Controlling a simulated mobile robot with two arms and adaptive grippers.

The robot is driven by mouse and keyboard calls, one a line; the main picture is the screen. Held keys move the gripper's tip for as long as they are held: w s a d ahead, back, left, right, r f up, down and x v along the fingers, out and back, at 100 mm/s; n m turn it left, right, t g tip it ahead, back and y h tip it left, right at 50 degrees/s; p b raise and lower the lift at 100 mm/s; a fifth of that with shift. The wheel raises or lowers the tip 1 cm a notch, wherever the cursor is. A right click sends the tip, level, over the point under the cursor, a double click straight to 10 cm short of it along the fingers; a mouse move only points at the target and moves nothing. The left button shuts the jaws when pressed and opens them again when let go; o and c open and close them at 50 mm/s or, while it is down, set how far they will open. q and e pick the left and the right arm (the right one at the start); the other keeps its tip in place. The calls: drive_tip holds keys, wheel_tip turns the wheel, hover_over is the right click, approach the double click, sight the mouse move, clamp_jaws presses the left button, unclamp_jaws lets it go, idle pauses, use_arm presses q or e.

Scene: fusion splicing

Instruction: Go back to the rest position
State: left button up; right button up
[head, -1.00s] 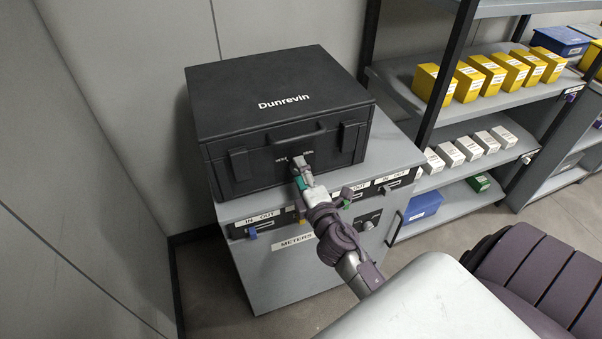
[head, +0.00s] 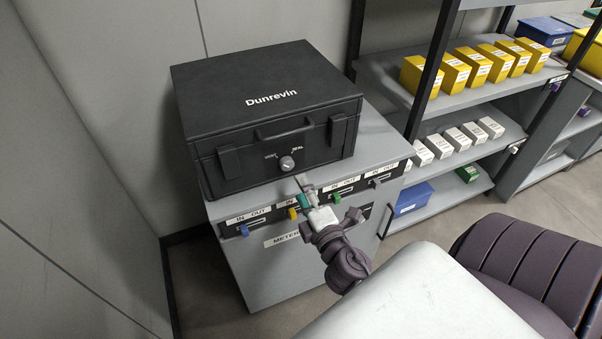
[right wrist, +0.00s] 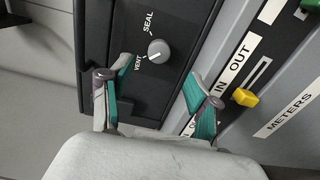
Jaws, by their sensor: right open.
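My right gripper (head: 303,190) is open and empty in front of the cabinet, just below the black case marked Dunrevin (head: 270,110). The case's round vent/seal knob (head: 287,163) is uncovered and apart from the gripper. In the right wrist view the two teal-padded fingers (right wrist: 155,98) are spread wide, with the knob (right wrist: 156,49) beyond them. My left gripper is not in view.
The case stands on a grey cabinet (head: 262,277) with coloured sliders, including a blue one (head: 243,230) and a yellow one (head: 292,213). Shelves (head: 390,84) with yellow and white boxes stand at the right. A wall closes the left side. Floor shows between cabinet and shelves.

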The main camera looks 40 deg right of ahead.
idle(0.3)
drive_tip(key=s+a+f+m+g+y, duration=0.1)
drive_tip(key=s+a+f+m+g, duration=0.1)
drive_tip(key=f, duration=0.8)
drive_tip(key=s+a+f+m+g+y, duration=0.1)
drive_tip(key=s+a+f+m+g, duration=0.15)
drive_tip(key=f, duration=0.85)
drive_tip(key=s+a+f+m+g+y, duration=0.1)
drive_tip(key=s+a+f+m+g, duration=0.15)
drive_tip(key=f, duration=0.75)
drive_tip(key=s+f+m+g, duration=0.2)
drive_tip(key=s+f, duration=0.4)
drive_tip(key=s, duration=0.3)
drive_tip(key=s+f+m+g, duration=0.2)
drive_tip(key=s+f+g, duration=0.2)
drive_tip(key=s+f, duration=0.3)
drive_tip(key=s+f+m+g+y, duration=0.1)
drive_tip(key=s+f, duration=0.5)
drive_tip(key=s, duration=0.7)
drive_tip(key=m+g, duration=0.1)
drive_tip(key=g, duration=0.1)
drive_tip(key=shift+s+f+g, duration=0.25)
drive_tip(key=shift+f+g, duration=0.05)
drive_tip(key=shift+f, duration=0.05)
drive_tip(key=shift+a, duration=0.15)
